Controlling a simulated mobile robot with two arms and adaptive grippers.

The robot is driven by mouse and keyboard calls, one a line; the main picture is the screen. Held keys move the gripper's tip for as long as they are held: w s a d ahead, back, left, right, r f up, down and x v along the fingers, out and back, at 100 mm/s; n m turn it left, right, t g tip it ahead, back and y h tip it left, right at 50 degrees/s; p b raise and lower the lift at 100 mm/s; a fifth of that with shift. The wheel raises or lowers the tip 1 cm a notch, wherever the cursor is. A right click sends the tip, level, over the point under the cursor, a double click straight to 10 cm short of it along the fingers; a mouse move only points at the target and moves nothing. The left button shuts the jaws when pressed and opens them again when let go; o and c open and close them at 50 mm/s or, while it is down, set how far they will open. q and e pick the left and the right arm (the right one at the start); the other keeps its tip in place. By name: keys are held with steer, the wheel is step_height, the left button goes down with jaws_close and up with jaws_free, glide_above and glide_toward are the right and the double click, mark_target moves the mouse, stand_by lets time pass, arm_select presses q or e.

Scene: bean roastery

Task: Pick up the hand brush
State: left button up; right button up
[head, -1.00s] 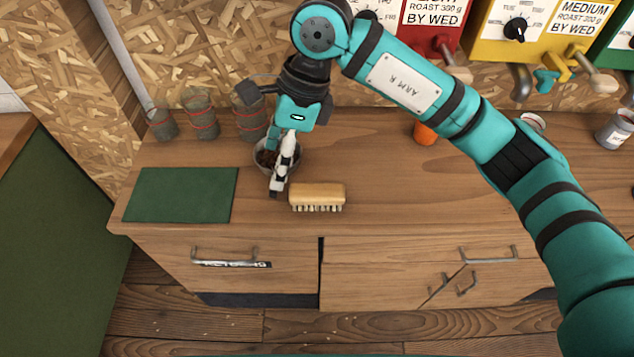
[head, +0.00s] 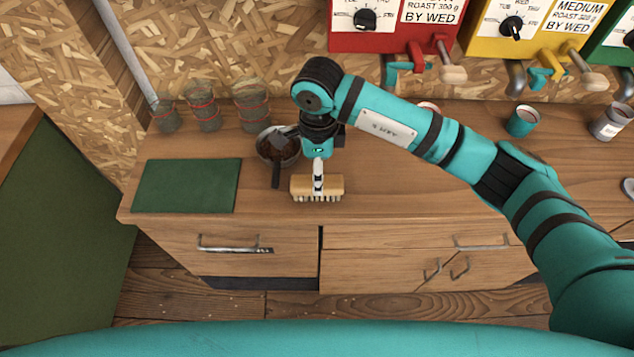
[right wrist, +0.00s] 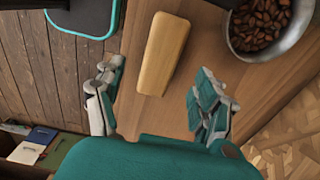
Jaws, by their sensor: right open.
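The hand brush (head: 330,186) has a pale wooden block and light bristles facing down. It lies on the wooden counter near the front edge, right of the green mat. In the right wrist view the brush's wooden back (right wrist: 163,53) shows between the two fingers, towards their tips. My right gripper (head: 318,182) is over the brush in the head view and covers part of its middle. In the right wrist view the fingers of this gripper (right wrist: 160,80) are spread apart, with visible gaps to the brush. My left gripper is not in view.
A metal bowl of beans (head: 291,155) stands just behind and left of the brush, with a dark scoop (head: 276,172) leaning out. The green mat (head: 187,185) lies left. Glass cups (head: 202,112) stand at the back left. A teal cup (head: 522,120) stands right.

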mark_target(301, 185)
steer(key=shift+f+p, duration=0.3)
steer(key=shift+p, duration=0.05)
step_height(301, 185, down, 4)
steer(key=shift+a+r+p, duration=0.1)
steer(key=shift+r+p, duration=0.05)
steer(key=shift+p, duration=0.75)
steer(key=shift+f, duration=0.45)
steer(key=c, duration=1.3)
steer(key=shift+r, duration=0.1)
